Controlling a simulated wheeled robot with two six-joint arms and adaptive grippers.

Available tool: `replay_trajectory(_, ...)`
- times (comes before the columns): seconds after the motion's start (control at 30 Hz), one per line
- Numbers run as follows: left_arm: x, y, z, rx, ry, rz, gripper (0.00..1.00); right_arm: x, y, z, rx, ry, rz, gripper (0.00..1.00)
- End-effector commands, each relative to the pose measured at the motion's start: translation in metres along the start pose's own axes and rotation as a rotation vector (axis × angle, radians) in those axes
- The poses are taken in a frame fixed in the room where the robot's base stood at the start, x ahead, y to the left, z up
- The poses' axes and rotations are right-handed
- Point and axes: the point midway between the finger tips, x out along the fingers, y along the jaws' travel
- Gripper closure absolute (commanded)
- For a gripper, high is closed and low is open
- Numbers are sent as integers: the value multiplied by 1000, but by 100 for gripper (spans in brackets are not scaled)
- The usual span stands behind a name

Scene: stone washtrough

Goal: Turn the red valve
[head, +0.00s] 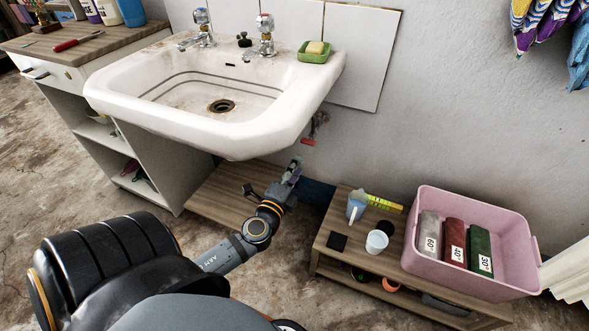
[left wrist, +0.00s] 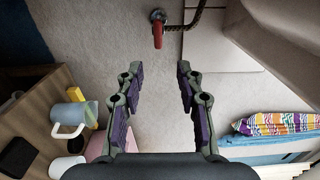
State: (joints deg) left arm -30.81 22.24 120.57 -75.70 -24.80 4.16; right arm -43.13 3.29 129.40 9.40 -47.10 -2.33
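The red valve (head: 308,142) is a small red handle on a pipe fitting at the wall, below the right end of the sink. In the left wrist view the red valve (left wrist: 158,36) hangs at the top centre, beyond the fingertips and roughly in line with the gap between them. My left gripper (head: 295,166) is below the valve in the head view, apart from it. In the left wrist view my left gripper (left wrist: 157,72) has its fingers spread with nothing between them. My right gripper is not in view.
The white sink (head: 300,115) overhangs just above the valve. A low wooden bench (head: 340,205) at the right carries a light blue jug (head: 356,206), a white cup (head: 376,242) and a pink bin (head: 419,225). A braided hose (left wrist: 196,14) runs beside the valve.

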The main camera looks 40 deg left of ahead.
Motion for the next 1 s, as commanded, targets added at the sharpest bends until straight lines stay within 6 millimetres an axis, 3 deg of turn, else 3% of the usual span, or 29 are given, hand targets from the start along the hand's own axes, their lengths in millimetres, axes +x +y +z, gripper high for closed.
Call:
replay_trajectory(0.67, -8, 2, 1, -21, -8, 10, 63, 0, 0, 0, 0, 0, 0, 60)
replay_trajectory(0.77, -17, 19, 7, -155, -60, 79, 63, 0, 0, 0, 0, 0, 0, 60)
replay_trajectory(0.87, -38, 57, 11, -421, -164, 231, 63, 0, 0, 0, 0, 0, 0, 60)
replay_trajectory(1.0, -80, 113, -6, -800, -300, 478, 63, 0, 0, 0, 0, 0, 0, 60)
